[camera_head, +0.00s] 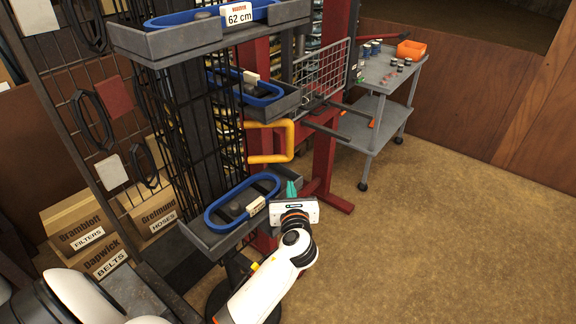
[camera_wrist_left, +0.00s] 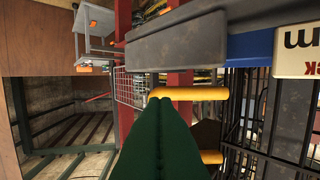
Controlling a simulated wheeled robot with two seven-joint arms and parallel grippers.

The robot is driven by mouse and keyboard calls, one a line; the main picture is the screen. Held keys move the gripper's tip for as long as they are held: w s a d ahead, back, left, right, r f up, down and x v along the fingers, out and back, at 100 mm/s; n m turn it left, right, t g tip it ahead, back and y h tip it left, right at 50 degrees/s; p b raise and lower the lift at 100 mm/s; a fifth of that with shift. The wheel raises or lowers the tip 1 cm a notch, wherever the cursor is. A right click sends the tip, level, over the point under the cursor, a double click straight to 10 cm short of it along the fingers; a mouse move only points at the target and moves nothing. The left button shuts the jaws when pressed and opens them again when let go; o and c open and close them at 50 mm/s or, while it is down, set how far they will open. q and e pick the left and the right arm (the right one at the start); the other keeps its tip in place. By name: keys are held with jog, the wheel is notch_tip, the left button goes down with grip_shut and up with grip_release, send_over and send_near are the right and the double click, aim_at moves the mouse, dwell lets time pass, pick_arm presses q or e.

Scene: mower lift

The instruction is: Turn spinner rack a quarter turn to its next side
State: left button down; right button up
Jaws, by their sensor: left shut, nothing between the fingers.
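The spinner rack (camera_head: 196,120) is a tall black wire rack with grey trays that hold blue belts. Its top tray carries a label reading 62 cm. A yellow U-shaped handle (camera_head: 290,140) sticks out from its right side, between the middle and lower trays. My left gripper (camera_head: 292,188) has green fingers, shut and empty, beside the right end of the lower tray and below the handle. In the left wrist view the shut fingers (camera_wrist_left: 160,102) point toward the yellow handle (camera_wrist_left: 192,93) and overlap it in the picture; I cannot tell whether they touch. My right gripper is not in view.
A red frame (camera_head: 326,150) with a wire basket (camera_head: 322,72) stands just behind the rack. A grey wheeled cart (camera_head: 384,72) with an orange bin (camera_head: 411,49) is at the back. Cardboard boxes (camera_head: 77,227) lie at left. The floor at right is clear.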

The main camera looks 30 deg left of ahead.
aim_at(287, 160)
pick_arm(q)
jog(key=x, duration=0.2)
jog(key=r+p+x, duration=0.1)
jog(key=x, duration=0.5)
jog(key=shift+w+a+r, duration=0.1)
jog(key=shift+w+a, duration=0.05)
jog(key=shift+w, duration=0.15)
jog(key=shift+w, duration=0.15)
jog(key=shift+w+a+n+y, duration=0.3)
jog(key=shift+w+a+n, duration=0.1)
jog(key=shift+w, duration=0.2)
jog(key=shift+g, duration=0.3)
jog(key=shift+r, duration=0.2)
jog(key=shift+a, duration=0.1)
